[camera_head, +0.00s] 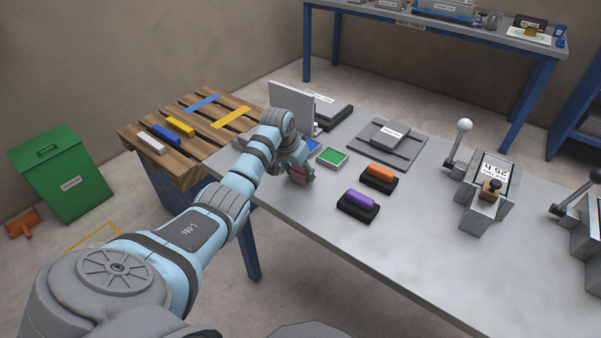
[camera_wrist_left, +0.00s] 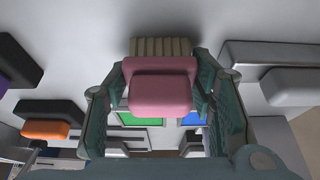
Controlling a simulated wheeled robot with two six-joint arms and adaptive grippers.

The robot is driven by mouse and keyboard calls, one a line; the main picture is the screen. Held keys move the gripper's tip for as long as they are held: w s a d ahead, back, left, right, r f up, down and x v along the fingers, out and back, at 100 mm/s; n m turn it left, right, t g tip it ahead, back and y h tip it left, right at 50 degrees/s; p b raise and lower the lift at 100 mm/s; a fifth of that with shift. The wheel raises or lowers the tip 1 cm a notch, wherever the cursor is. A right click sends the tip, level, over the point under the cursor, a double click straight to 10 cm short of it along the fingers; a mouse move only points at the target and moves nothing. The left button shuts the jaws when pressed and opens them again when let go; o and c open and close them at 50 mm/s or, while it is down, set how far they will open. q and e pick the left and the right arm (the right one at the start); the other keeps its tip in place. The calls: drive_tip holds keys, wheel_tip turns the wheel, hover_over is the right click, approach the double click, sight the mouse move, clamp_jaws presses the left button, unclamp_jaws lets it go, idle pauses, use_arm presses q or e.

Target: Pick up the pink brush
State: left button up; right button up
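The pink brush (camera_wrist_left: 160,85) sits between the two fingers of my left gripper (camera_wrist_left: 162,90) in the left wrist view. The finger pads press against both sides of its pink handle, and its beige bristles (camera_wrist_left: 160,46) show beyond it. In the head view, my left gripper (camera_head: 299,168) is at the left part of the grey table, with a little of the pink brush (camera_head: 301,178) showing below it. I cannot tell whether the bristles touch the tabletop. My right gripper is not in view.
On the grey table (camera_head: 420,265), a purple brush (camera_head: 360,199) and an orange brush (camera_head: 381,173) stand to the right. A green pad (camera_head: 332,157) lies behind. A lever device (camera_head: 485,200) stands farther right. The wooden pallet (camera_head: 190,150) is at the left.

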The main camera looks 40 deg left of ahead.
use_arm(q)
drive_tip(key=c, duration=0.5)
drive_tip(key=shift+r, duration=0.1)
wheel_tip(320, 180, up, 20)
drive_tip(key=p, duration=0.3)
drive_tip(key=shift+p, duration=0.3)
